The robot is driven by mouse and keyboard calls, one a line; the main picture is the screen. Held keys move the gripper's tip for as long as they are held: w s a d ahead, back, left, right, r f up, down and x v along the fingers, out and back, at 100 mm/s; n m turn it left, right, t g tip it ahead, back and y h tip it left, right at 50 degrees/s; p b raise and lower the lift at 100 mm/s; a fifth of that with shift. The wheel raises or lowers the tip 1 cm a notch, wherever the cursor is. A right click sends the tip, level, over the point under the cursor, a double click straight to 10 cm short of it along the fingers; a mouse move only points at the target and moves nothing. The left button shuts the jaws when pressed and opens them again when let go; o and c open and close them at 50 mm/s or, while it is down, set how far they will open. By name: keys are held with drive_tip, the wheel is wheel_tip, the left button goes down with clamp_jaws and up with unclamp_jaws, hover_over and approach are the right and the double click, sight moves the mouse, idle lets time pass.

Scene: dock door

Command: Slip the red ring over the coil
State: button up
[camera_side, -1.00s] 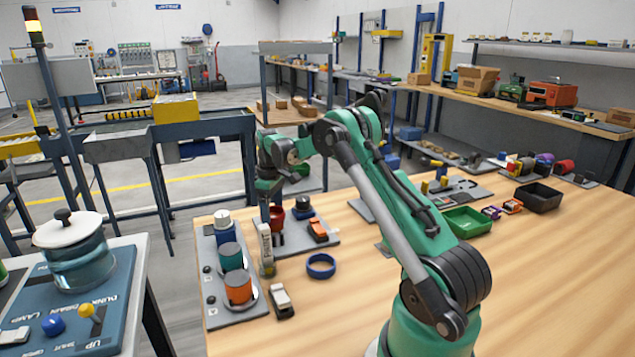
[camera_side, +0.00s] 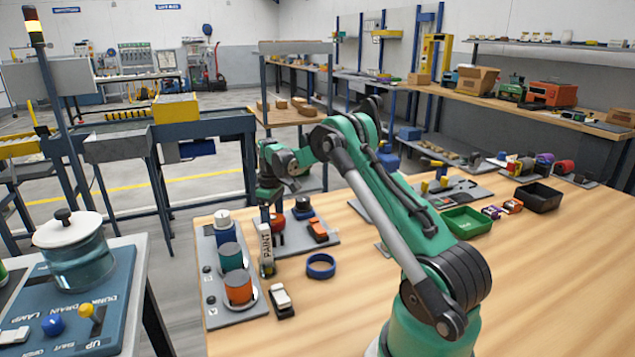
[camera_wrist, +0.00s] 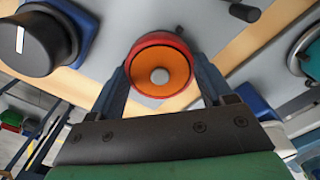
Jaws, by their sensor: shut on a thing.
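In the wrist view the red ring (camera_wrist: 138,48) sits between the two fingers of my gripper (camera_wrist: 160,66), which is shut on it. An orange face with a grey round centre, possibly the coil (camera_wrist: 160,56), shows inside the ring. I cannot tell whether the ring is around it or only lined up above it. In the side view my gripper (camera_side: 270,203) is low over the back left of the bench, at a red object (camera_side: 278,223), partly hidden behind a white paint tube (camera_side: 266,248).
A blue ring (camera_side: 320,266) lies on the bench. Left of my gripper a grey panel (camera_side: 213,308) carries a teal cylinder (camera_side: 231,256) and an orange cylinder (camera_side: 238,288). A black knob on a blue base (camera_wrist: 45,42) is close by. The bench's right front is clear.

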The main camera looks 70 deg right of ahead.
drive_tip(key=shift+f, duration=0.15)
idle(0.6)
drive_tip(key=o, duration=1.2)
drive_tip(key=shift+c, duration=0.2)
drive_tip(key=shift+r, duration=4.05)
